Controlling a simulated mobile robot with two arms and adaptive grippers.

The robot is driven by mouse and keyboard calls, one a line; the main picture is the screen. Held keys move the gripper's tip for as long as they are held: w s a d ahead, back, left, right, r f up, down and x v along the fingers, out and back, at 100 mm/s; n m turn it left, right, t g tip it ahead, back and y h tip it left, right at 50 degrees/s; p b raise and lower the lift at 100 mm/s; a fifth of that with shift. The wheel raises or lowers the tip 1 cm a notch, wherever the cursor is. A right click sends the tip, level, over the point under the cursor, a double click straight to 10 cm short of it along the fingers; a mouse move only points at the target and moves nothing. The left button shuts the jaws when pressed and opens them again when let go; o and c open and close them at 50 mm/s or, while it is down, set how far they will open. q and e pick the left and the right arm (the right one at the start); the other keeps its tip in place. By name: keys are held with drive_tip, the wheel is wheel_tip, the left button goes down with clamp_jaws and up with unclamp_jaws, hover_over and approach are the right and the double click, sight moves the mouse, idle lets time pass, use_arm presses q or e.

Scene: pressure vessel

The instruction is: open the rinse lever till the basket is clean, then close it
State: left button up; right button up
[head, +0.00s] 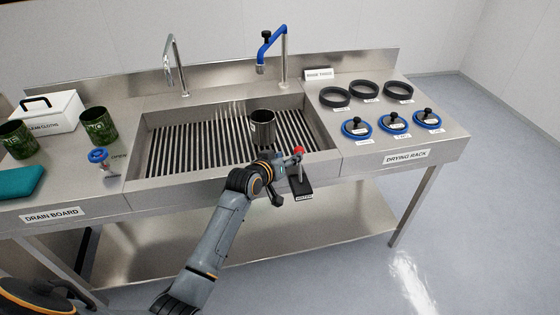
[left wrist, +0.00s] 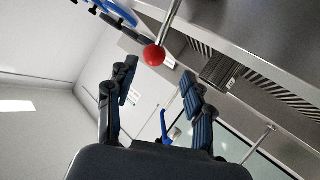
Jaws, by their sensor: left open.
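The rinse lever is a thin metal rod with a red ball knob (head: 298,150) on a black base (head: 302,186) at the sink's front right edge. The knob (left wrist: 154,55) shows large in the left wrist view, by the fingertips. My left gripper (head: 286,166) is open beside the lever; its spread fingers (left wrist: 158,80) are not closed on the knob. Contact cannot be told. The basket (head: 263,130), a dark metal cup with a small pale label, stands in the slatted sink; it also shows in the left wrist view (left wrist: 220,72). Its inside is too small to judge. My right gripper is out of view.
A blue tap (head: 270,48) and a steel tap (head: 174,65) rise behind the sink. Black rings (head: 365,90) and blue-rimmed lids (head: 393,123) lie on the right drying rack. Green cups (head: 100,125), a white box (head: 50,112) and a teal cloth (head: 20,181) occupy the left drain board.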

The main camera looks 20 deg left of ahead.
use_arm(q)
drive_tip(key=shift+v, duration=2.05)
drive_tip(key=shift+s, duration=0.1)
drive_tip(key=c, duration=0.7)
drive_tip(key=shift+s+a+f+m+b, duration=0.15)
drive_tip(key=shift+m+b, duration=0.3)
drive_tip(key=shift+m, duration=0.35)
drive_tip(key=c, duration=0.3)
drive_tip(key=shift+s+m+b, duration=0.3)
drive_tip(key=shift+m+b, duration=0.1)
drive_tip(key=shift+m, duration=0.6)
clamp_jaws()
drive_tip(key=m+h+b, duration=0.1)
drive_tip(key=m+h, duration=0.2)
drive_tip(key=m, duration=1.4)
hover_over(300, 165)
drive_tip(key=s+a, duration=0.1)
drive_tip(key=s, duration=0.2)
drive_tip(key=shift+w+f+t, duration=0.1)
drive_tip(key=shift+f+t, duration=0.2)
drive_tip(key=shift+f, duration=0.65)
